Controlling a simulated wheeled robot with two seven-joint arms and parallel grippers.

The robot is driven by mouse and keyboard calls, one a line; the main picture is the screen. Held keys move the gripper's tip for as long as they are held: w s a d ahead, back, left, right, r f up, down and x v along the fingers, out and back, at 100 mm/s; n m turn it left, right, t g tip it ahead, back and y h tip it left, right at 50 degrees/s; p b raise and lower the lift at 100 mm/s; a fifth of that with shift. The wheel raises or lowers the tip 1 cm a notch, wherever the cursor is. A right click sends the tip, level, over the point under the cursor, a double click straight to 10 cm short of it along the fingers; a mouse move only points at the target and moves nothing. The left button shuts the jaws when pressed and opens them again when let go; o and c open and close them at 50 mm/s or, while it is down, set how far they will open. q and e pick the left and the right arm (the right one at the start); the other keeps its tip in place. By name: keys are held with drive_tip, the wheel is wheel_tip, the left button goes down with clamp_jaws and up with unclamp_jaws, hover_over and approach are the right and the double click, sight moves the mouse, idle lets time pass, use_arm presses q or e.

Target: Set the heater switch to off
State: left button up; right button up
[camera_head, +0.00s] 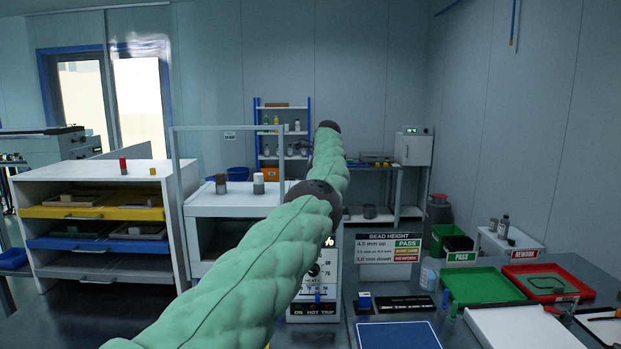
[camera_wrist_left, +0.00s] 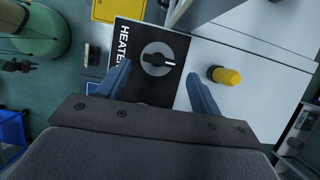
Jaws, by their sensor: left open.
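No position labels are readable. My left gripper (camera_wrist_left: 158,70) is open, its blue fingers on either side of the knob. I see nothing held, and cannot tell whether a finger touches the knob. In the head view my green left arm crosses the middle and hides its own gripper and the switch. My right gripper is in neither view.
A yellow button (camera_wrist_left: 224,76) stands right of the right finger. A blue mat (camera_head: 398,335), green tray (camera_head: 482,286) and red tray (camera_head: 540,281) lie to the right.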

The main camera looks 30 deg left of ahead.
use_arm(q)
drive_tip(key=p+v, duration=0.1)
drive_tip(key=v, duration=0.3)
drive_tip(key=shift+d+r, duration=0.15)
drive_tip(key=shift+r, duration=0.2)
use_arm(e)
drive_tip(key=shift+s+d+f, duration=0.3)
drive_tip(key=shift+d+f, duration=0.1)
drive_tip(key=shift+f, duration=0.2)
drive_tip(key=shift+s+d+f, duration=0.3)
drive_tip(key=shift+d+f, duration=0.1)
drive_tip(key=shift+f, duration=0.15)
use_arm(q)
drive_tip(key=shift+w, duration=0.1)
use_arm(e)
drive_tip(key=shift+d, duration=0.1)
